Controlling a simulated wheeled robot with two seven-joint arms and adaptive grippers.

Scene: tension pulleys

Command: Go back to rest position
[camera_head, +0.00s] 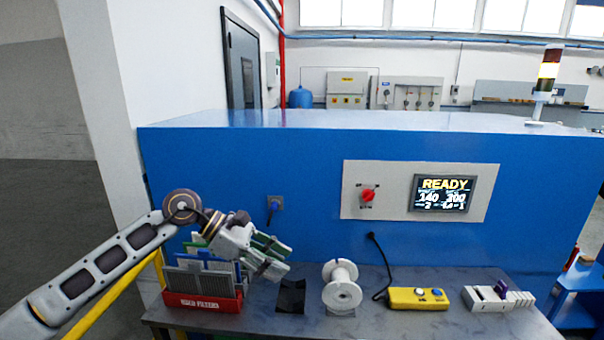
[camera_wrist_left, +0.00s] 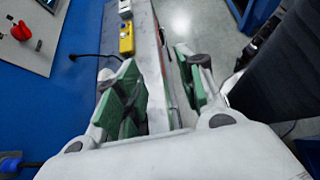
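My left arm comes in from the left in the head view. My left gripper (camera_head: 278,257) is above the bench, just right of the red rack and left of the white spool. Its green-padded fingers are apart with nothing between them, and the left wrist view shows the same open fingers (camera_wrist_left: 160,92). My right gripper is not in view.
On the grey bench (camera_head: 375,322) stand a red rack (camera_head: 203,303) with upright plates, a black holder (camera_head: 291,296), a white spool (camera_head: 341,288), a yellow button box (camera_head: 419,298) and a grey slotted block (camera_head: 484,299). Behind is a blue machine (camera_head: 315,185) with a lit "READY" screen (camera_head: 441,194).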

